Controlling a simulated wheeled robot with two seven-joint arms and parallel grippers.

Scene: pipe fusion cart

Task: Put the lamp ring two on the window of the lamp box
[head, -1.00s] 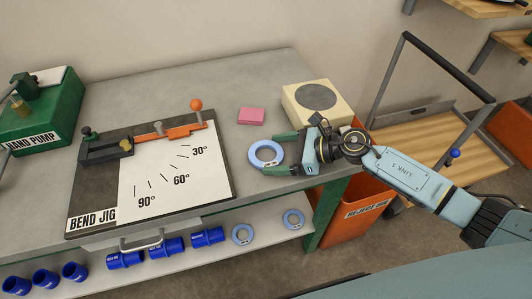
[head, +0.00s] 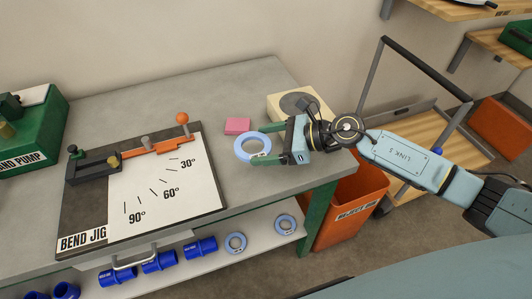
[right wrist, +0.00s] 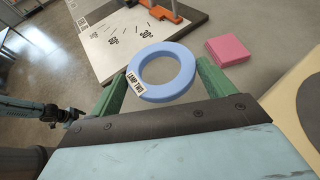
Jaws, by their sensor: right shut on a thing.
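Lamp ring two (head: 238,151) is a light blue flat ring with a small white tag. The right wrist view shows the ring (right wrist: 168,93) with "LAMP TWO" on the tag. My right gripper (head: 261,145) is shut on it, with one green finger on each side; the fingers also show in the right wrist view (right wrist: 162,70). The lamp box (head: 280,104) is the cream box at the table's back right. Its dark round window (head: 298,101) is partly hidden behind my gripper and wrist. The ring is left of and in front of the box, apart from it.
A pink block (head: 237,126) lies just behind the ring. The bend jig (head: 150,185) with an orange lever takes up the table's left part. Two similar rings (head: 235,243) (head: 285,224) and blue sleeves (head: 158,262) lie on the lower shelf. An orange reject bin (head: 350,205) stands right.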

